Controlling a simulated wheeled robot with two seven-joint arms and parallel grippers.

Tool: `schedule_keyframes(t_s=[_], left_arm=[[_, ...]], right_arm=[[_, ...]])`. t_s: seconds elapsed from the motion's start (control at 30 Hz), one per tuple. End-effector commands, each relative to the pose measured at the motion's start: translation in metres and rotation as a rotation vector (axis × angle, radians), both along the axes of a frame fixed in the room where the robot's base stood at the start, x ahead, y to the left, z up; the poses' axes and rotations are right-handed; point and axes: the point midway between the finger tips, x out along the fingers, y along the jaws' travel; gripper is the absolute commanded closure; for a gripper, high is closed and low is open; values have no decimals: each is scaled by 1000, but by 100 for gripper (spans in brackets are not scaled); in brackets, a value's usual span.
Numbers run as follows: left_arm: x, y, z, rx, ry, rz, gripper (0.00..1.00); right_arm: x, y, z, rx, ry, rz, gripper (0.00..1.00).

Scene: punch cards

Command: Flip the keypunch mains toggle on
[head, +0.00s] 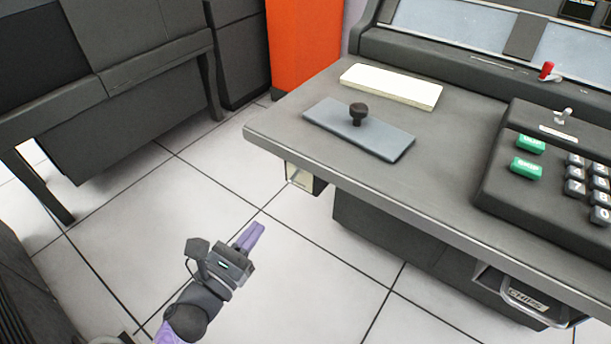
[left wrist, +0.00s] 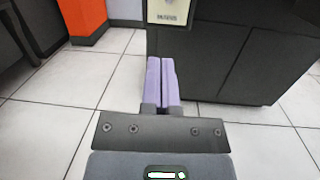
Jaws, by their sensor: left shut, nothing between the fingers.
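A small cream switch plate (head: 301,176) is on a box under the left front edge of the keypunch desk (head: 290,135). In the left wrist view the plate (left wrist: 172,10) is cut off by the top edge; its small label is blurred and the toggle's position cannot be told. My left gripper (head: 255,232) is in front of and below the plate, apart from it. Its lilac fingers are together and empty, pointing toward the desk; in the left wrist view they (left wrist: 160,65) show below the plate. My right gripper is out of view.
On the desk are a blue-grey plate with a black knob (head: 358,114), a cream card stack (head: 391,87), a red-tipped lever (head: 547,70), a silver toggle (head: 565,115) and green keys (head: 526,167). A dark cabinet (head: 120,90) stands left. The tiled floor between is clear.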

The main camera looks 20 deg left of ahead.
Motion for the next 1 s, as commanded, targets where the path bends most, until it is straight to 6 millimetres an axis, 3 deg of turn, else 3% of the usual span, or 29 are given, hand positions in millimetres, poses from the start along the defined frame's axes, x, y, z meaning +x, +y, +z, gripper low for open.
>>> schedule_keyframes(t_s=[0.43, 0.83, 1.0], left_arm=[[6, -6, 6, 66, -43, -23, 100], [76, -27, 13, 64, -41, -22, 100], [92, -32, 16, 63, -40, -22, 100]], right_arm=[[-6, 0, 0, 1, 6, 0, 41], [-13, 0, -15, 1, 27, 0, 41], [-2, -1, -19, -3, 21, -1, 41]])
